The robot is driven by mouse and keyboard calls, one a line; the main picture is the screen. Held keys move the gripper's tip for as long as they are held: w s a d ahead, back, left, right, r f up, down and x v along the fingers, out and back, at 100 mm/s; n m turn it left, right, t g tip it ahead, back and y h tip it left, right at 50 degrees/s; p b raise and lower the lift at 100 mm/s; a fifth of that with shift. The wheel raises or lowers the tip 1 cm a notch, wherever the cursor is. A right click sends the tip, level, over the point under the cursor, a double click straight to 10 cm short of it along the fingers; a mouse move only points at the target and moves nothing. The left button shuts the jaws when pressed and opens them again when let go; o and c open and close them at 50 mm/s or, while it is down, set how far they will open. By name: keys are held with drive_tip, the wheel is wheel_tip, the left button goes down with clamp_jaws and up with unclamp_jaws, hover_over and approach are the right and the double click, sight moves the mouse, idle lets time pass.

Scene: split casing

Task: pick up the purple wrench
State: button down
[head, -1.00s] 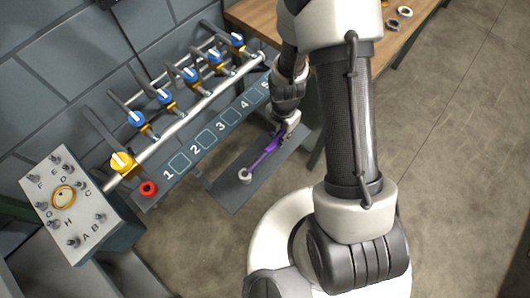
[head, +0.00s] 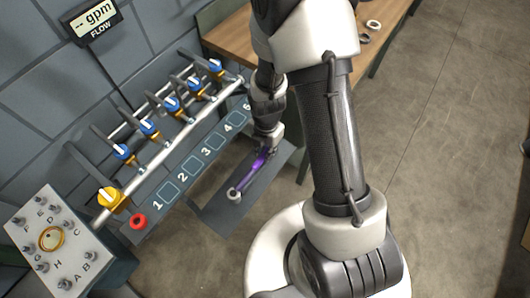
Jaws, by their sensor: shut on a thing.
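The purple wrench (head: 249,172) is in the head view, at the grey shelf (head: 222,216) below the numbered panel. Its grey ring end (head: 234,194) points to the lower left. My gripper (head: 265,150) is at the wrench's upper right end and is shut on it. The fingers partly hide that end. I cannot tell whether the wrench touches the shelf or is a little above it.
A numbered panel (head: 195,170) runs behind the shelf, with pipes and several blue and yellow valves above it. A lettered box (head: 48,240) stands at left. A wooden table (head: 375,55) holds metal rings.

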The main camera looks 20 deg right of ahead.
wheel_tip(320, 180, up, 17)
drive_tip(key=p, duration=0.5)
drive_tip(key=shift+r, duration=0.1)
drive_tip(key=c, duration=2)
unclamp_jaws()
drive_tip(key=shift+c, duration=0.2)
clamp_jaws()
